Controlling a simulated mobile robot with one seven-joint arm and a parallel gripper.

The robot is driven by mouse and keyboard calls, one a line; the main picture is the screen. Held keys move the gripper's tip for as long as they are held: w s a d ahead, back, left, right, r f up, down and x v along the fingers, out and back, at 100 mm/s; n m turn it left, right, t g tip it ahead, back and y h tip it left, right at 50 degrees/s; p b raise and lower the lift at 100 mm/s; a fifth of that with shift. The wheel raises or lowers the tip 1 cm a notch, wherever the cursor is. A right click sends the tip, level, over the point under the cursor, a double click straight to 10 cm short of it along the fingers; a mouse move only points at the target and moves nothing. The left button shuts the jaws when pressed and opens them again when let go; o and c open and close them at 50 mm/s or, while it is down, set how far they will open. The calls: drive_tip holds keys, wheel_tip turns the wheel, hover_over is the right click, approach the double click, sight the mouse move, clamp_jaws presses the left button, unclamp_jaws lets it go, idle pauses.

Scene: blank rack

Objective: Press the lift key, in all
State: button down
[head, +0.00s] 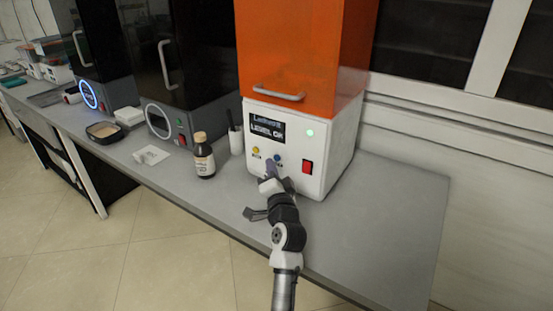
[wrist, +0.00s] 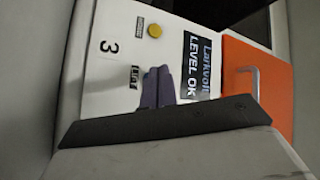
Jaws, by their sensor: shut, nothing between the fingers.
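The white machine base (head: 306,142) carries a dark display (wrist: 195,67) reading "LEVEL OK". On its front are a yellow round key (wrist: 155,31), also in the head view (head: 256,150), and a blue key (head: 277,160). A small label (wrist: 135,76), perhaps reading LIFT, sits beside my fingertips in the wrist view. My gripper (head: 271,170) is shut and empty, its tips at the panel by the blue key. In the wrist view the purple-grey fingers (wrist: 157,72) cover that key's place. I cannot tell whether they touch or press it.
An orange cover (head: 300,50) with a handle tops the machine. A brown bottle (head: 204,158) and a white cup (head: 236,142) stand left. The bench (head: 390,215) is clear at right.

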drive_tip(key=shift+w, duration=0.1)
drive_tip(key=shift+w+d, duration=0.25)
drive_tip(key=shift+w, duration=0.05)
